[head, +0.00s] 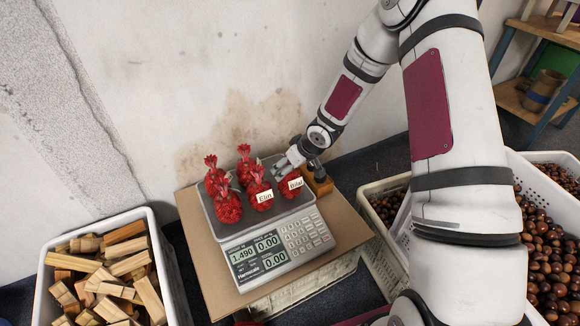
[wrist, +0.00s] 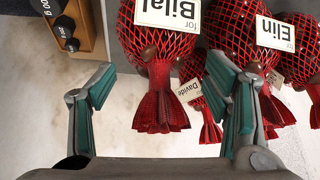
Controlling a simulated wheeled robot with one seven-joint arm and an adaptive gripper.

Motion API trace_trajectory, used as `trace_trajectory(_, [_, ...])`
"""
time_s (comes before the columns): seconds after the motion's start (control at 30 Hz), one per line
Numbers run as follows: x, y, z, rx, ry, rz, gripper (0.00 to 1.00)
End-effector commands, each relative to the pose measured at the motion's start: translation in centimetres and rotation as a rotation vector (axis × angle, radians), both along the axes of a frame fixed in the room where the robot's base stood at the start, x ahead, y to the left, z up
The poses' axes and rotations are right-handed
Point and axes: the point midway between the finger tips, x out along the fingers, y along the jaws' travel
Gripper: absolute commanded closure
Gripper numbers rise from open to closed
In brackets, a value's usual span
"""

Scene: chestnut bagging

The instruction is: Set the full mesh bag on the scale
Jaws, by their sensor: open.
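The scale (head: 272,223) stands on a brown board, its display lit with 1.490 and zeros. Several full red mesh bags sit on its pan. The bag labelled Bilal (head: 283,187) is at the pan's right edge, beside the bag labelled Elin (head: 256,187). My gripper (head: 284,168) is open just behind the Bilal bag. In the wrist view the Bilal bag's gathered red end (wrist: 160,105) lies between the spread green-padded fingers, apart from both. The Elin bag (wrist: 262,45) is beyond the right finger. A label reading Davide (wrist: 189,91) shows behind.
A wooden block with black weights (head: 317,178) stands right beside the scale. A white crate of wood pieces (head: 158,250) is at left. Crates of chestnuts (head: 545,255) are at right. A stained wall (head: 150,90) closes the back.

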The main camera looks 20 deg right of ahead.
Motion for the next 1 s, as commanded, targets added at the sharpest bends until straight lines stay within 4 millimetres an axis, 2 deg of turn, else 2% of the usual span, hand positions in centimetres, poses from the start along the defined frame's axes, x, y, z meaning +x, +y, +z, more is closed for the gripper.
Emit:
trace_trajectory(0.4, [-3.4,-1.9,7.0,0.000,-0.001,-0.003,0.30])
trace_trajectory(0.6, [-4.7,-2.5,9.5,0.000,-0.001,-0.001,0.30])
trace_trajectory(1.0, [-5.4,-2.9,10.7,-0.011,0.003,-0.002,0.30])
